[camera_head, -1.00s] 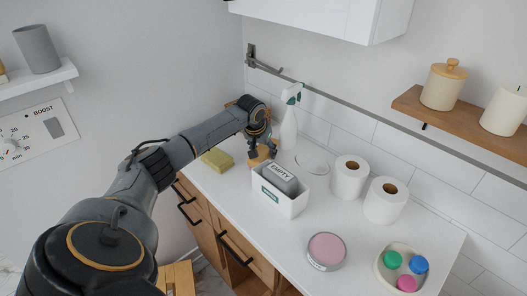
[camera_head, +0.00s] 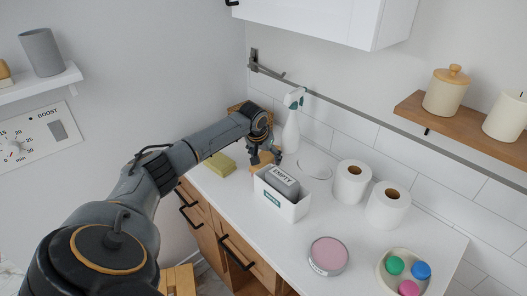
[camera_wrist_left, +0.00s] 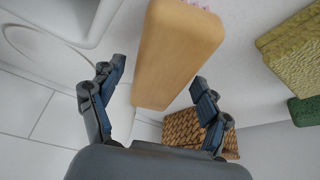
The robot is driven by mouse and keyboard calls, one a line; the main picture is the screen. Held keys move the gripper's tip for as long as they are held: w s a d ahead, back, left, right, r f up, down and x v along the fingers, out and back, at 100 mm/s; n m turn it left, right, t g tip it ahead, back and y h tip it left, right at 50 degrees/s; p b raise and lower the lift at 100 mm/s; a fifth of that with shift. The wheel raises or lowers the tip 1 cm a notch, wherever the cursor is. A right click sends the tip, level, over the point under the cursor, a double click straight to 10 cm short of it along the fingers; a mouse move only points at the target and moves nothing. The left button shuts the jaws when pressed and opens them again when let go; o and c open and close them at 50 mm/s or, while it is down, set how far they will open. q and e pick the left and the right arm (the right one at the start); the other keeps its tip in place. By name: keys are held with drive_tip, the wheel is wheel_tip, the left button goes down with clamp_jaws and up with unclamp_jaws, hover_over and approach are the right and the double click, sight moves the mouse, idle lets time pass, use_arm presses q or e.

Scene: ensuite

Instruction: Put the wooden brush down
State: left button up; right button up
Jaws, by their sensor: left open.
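The wooden brush (camera_wrist_left: 178,50) is a tan block with rounded edges and pale pinkish bristles at its far end in the left wrist view. It lies on the white counter, and part of it shows behind the white bin in the head view (camera_head: 262,158). My left gripper (camera_wrist_left: 160,90) is open, with one finger on each side of the brush's near end and visible gaps between. In the head view my left gripper (camera_head: 263,150) is low over the counter behind the bin. My right gripper is not in view.
A white bin (camera_head: 283,204) with a grey item marked EMPTY stands close to the gripper. A yellow-green sponge (camera_head: 220,165), a spray bottle (camera_head: 291,130), a woven basket (camera_wrist_left: 190,127) and two paper rolls (camera_head: 350,182) are nearby.

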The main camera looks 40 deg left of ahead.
use_arm(q)
drive_tip(key=b+v, duration=0.1)
drive_tip(key=v, duration=1.1)
